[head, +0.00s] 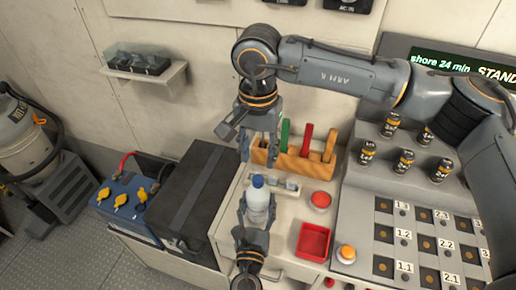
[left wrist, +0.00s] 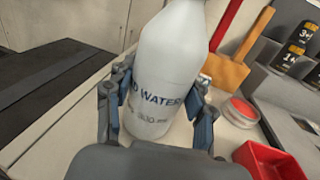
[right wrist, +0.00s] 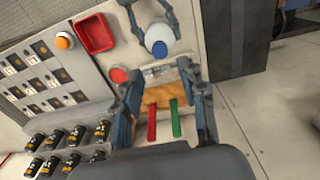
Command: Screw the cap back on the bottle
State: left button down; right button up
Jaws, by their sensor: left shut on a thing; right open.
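The white bottle (head: 257,206) stands upright at the counter's front left. My left gripper (head: 257,212) is shut around its body from the front; the left wrist view shows the bottle (left wrist: 165,75) between its fingers, with the top out of frame. The blue cap (head: 257,181) is at the top of the bottle and also shows from above in the right wrist view (right wrist: 159,48). I cannot tell how tightly it sits. My right gripper (head: 260,148) is open and empty, pointing down above and behind the cap, apart from it.
A wooden rack (head: 290,164) with green, red and orange-brown handles stands behind the bottle. A red round dish (head: 320,201) and a red tray (head: 313,241) lie to its right. Several dark cans (head: 404,162) stand farther right. A black box (head: 190,190) is at left.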

aim_at(258, 179)
notch_tip(258, 179, down, 7)
jog(key=shift+f, duration=0.2)
dwell(0.3)
grip_shut()
